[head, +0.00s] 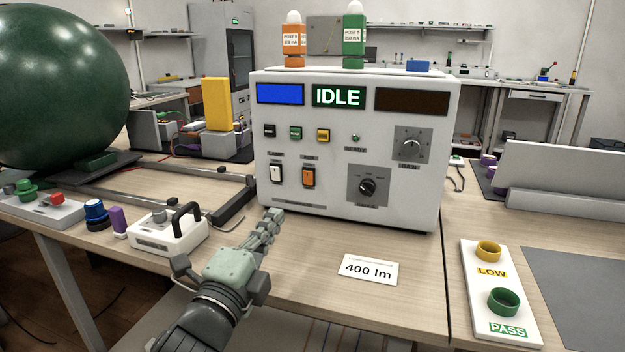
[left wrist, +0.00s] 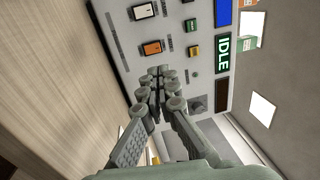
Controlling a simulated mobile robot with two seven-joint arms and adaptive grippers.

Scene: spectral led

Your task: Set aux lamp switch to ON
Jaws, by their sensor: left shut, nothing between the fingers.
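A white instrument box (head: 400,210) stands on the bench and shows "IDLE". Two rocker switches sit low on its front left. One is white (head: 276,174), and the orange one (head: 308,177) is to its right. The small labels above them read roughly "LAMP" and "AUX"; I cannot read their positions surely. The left wrist view shows the white rocker (left wrist: 143,11) and orange rocker (left wrist: 152,48) too. My left gripper (head: 273,216) is shut and empty, below the switches near the box's lower front. Its fingertips (left wrist: 160,74) appear near the orange rocker. My right gripper is out of view.
A rotary knob (head: 367,187) and gain dial (head: 411,144) are on the panel's right. A handled white box (head: 170,238) and a large green sphere (head: 60,85) stand left.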

